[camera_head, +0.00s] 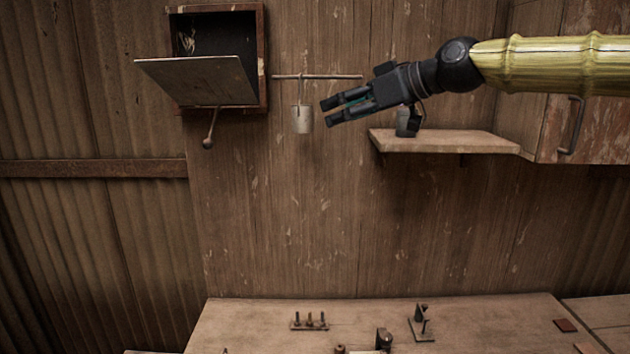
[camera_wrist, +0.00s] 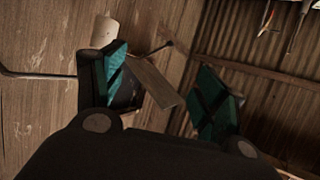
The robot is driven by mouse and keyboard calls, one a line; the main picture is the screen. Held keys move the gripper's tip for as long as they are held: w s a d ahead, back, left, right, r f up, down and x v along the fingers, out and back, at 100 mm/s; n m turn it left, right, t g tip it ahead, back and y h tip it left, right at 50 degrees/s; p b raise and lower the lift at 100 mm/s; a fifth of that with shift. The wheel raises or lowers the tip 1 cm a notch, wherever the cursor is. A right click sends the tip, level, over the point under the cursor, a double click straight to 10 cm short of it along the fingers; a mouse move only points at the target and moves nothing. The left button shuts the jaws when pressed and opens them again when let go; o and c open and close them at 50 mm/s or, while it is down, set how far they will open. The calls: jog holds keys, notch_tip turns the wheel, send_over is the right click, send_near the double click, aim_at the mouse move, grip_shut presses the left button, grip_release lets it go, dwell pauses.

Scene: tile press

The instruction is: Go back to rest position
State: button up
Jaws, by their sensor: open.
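My gripper (camera_head: 342,107) is raised in front of the back wall, pointing left, open with nothing between its fingers. In the wrist view its two teal-padded fingers (camera_wrist: 165,95) stand apart. A small pale cup (camera_head: 302,118) hangs from a metal rod (camera_head: 318,77) on the wall, just left of the fingertips in the head view. The pale cup also shows in the wrist view (camera_wrist: 104,30), behind the left finger. A wall cabinet (camera_head: 263,60) with its flap (camera_head: 200,78) hanging open is further left.
A wooden shelf (camera_head: 450,142) is below my gripper, and a cabinet with a handle (camera_head: 570,125) is at right. A workbench (camera_head: 260,325) below carries a small peg rack (camera_head: 309,322), metal fixtures (camera_head: 421,325) and flat tiles (camera_head: 565,325). The wall between shelf and bench is clear.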

jog(key=w+a+f+m+g+h, duration=0.1)
jog(key=a+f+m, duration=0.15)
jog(key=f, duration=1.25)
jog(key=w+a+f+m+g+h, duration=0.1)
jog(key=w+a+f, duration=0.15)
jog(key=f, duration=1.25)
jog(key=s+d+f+m+g+h, duration=0.15)
jog(key=s+f, duration=0.25)
jog(key=f, duration=0.7)
jog(key=s+f+m+h, duration=0.15)
jog(key=s+f, duration=0.35)
jog(key=f, duration=0.7)
jog(key=s+d+f+m+g+h, duration=0.15)
jog(key=s+d+f, duration=0.25)
jog(key=s+f, duration=0.6)
jog(key=s+d+f+m+g+h, duration=0.1)
jog(key=s+d+f+m, duration=0.15)
jog(key=s+f, duration=0.7)
jog(key=s+d+f+m+g+h, duration=0.1)
jog(key=s+d+f+h, duration=0.1)
jog(key=s+d+f, duration=0.6)
jog(key=s+d+f+g+h, duration=0.1)
jog(key=s+d+f+h, duration=0.1)
jog(key=s+d, duration=0.65)
notch_tip(320, 180, down, 13)
jog(key=s+a+b, duration=0.2)
jog(key=b, duration=1.1)
jog(key=shift+a, duration=0.4)
jog(key=shift+s, duration=0.1)
